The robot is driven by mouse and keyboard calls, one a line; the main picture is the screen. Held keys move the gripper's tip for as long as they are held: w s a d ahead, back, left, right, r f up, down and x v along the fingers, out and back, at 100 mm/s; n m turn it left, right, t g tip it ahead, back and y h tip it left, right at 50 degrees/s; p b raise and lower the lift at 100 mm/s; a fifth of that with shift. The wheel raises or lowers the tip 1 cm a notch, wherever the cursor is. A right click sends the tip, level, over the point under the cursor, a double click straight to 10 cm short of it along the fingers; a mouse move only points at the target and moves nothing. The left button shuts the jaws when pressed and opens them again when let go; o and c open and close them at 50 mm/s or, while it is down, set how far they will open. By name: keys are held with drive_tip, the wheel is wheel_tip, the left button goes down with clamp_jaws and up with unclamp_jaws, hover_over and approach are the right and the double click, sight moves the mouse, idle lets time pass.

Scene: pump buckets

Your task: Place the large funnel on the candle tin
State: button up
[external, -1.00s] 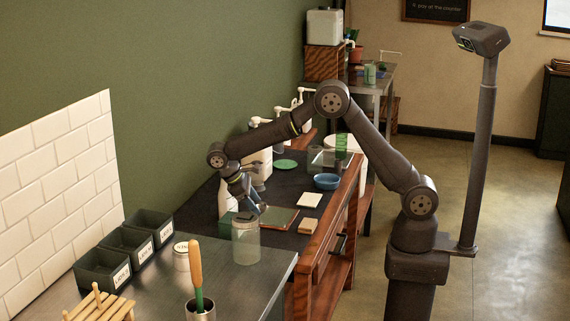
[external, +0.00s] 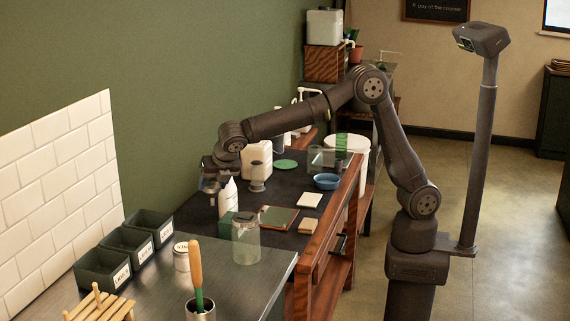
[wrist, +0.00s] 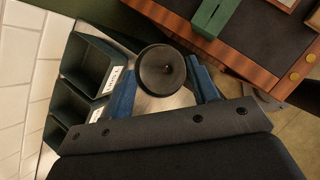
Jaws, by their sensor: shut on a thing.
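A small pale tin with a labelled lid (external: 181,257), probably the candle tin, stands on the steel counter beside the bins. Its label is not fully legible.
The clear jar (external: 246,242) stands at the counter's far end, with something dark at its top. Dark bins (external: 103,268) line the tiled wall. A metal cup (external: 201,312) holds a wooden-handled tool. The white bottle (external: 227,197) and a green block (external: 228,228) are close to my gripper.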

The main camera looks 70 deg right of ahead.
drive_tip(key=a+r+n+y, duration=0.5)
drive_tip(key=a+r+n, duration=0.3)
drive_tip(key=n, duration=0.2)
drive_tip(key=shift+y, duration=0.3)
drive_tip(key=shift+s+a+f, duration=0.15)
drive_tip(key=shift+a+f, duration=5.5)
drive_tip(key=shift+a, duration=0.05)
drive_tip(key=shift+f, duration=0.1)
drive_tip(key=o, duration=1)
